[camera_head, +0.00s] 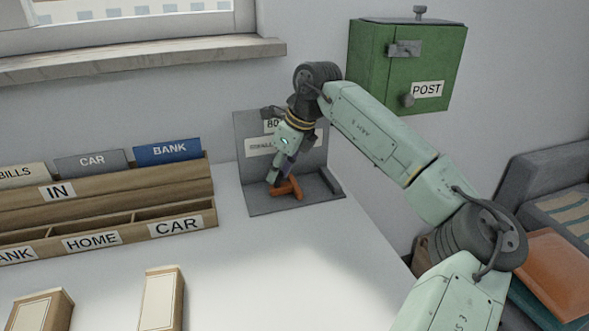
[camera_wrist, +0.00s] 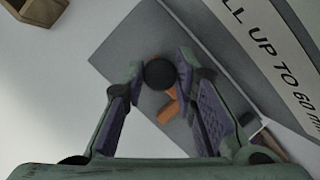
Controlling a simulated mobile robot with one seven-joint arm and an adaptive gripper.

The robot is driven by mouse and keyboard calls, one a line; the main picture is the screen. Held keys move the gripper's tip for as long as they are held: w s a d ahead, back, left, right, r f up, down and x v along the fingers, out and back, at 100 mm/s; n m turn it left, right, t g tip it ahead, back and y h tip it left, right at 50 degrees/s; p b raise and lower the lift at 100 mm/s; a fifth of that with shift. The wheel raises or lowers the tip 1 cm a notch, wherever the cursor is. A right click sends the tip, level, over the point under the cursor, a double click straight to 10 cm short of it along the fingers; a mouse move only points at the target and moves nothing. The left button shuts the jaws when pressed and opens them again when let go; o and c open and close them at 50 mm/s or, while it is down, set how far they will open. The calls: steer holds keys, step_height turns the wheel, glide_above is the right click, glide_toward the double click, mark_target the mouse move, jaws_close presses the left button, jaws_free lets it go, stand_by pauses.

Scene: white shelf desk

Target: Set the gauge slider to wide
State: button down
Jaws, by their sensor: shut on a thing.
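The gauge (camera_head: 258,203) is a grey L-shaped stand on the white desk, with a flat base and an upright back plate carrying white labels. An orange slider part (camera_head: 290,187) lies on its base. My gripper (camera_head: 281,178) reaches down to it from above. In the wrist view, a round black knob (camera_wrist: 160,74) sits between my gripper's fingertips (camera_wrist: 160,68), which are shut on it. Orange pieces (camera_wrist: 168,108) show just below the knob. The label (camera_wrist: 268,50) reads partly "LL UP TO 60 mm". The arm covers part of the back plate in the head view.
A wooden letter rack (camera_head: 110,200) with labelled slots stands left of the gauge. A green POST box (camera_head: 375,65) hangs on the wall behind my arm. The desk in front of the gauge is clear.

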steer(key=shift+s+a, duration=0.2)
steer(key=shift+a, duration=0.45)
steer(key=c, duration=1.3)
jaws_free()
steer(key=shift+r, duration=0.1)
steer(key=v, duration=1.1)
steer(key=shift+s+d+r, duration=0.1)
steer(key=shift+d+r, duration=0.1)
steer(key=shift+r, duration=0.15)
